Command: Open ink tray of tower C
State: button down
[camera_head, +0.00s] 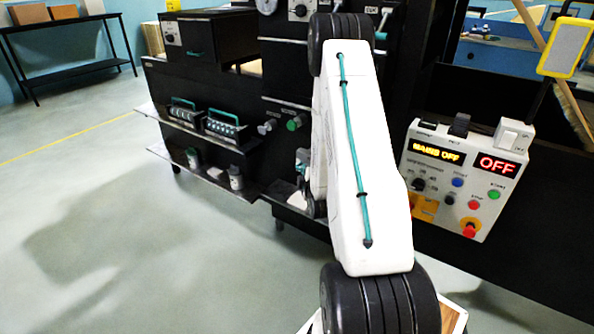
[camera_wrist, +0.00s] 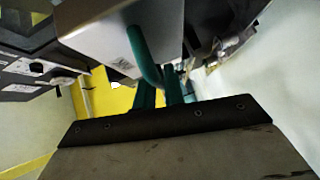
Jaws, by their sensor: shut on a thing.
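In the wrist view, a pale grey box-shaped tray (camera_wrist: 98,38) with a small label fills the upper left. A teal bar handle (camera_wrist: 146,58) runs down its front. My gripper (camera_wrist: 161,86), with teal fingers, is shut on this handle. The contact is partly hidden by the handle. How far the tray stands out cannot be told from this view. In the head view, my white arm crosses the middle and hides the gripper and the tray. A black machine tower (camera_head: 285,68) stands behind the arm.
A control box (camera_head: 465,178) with lit displays, one reading OFF, stands right of my arm. Counters with teal handles (camera_head: 222,124) sit on a left shelf, with bottles (camera_head: 236,178) below. The floor (camera_head: 90,215) at left is clear. A dark table (camera_head: 70,50) stands far left.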

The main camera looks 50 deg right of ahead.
jog(key=shift+a, duration=0.1)
jog(key=c, duration=1.5)
grip_release()
jog(key=v, duration=0.7)
jog(key=shift+s+a, duration=0.2)
jog(key=shift+s, duration=0.15)
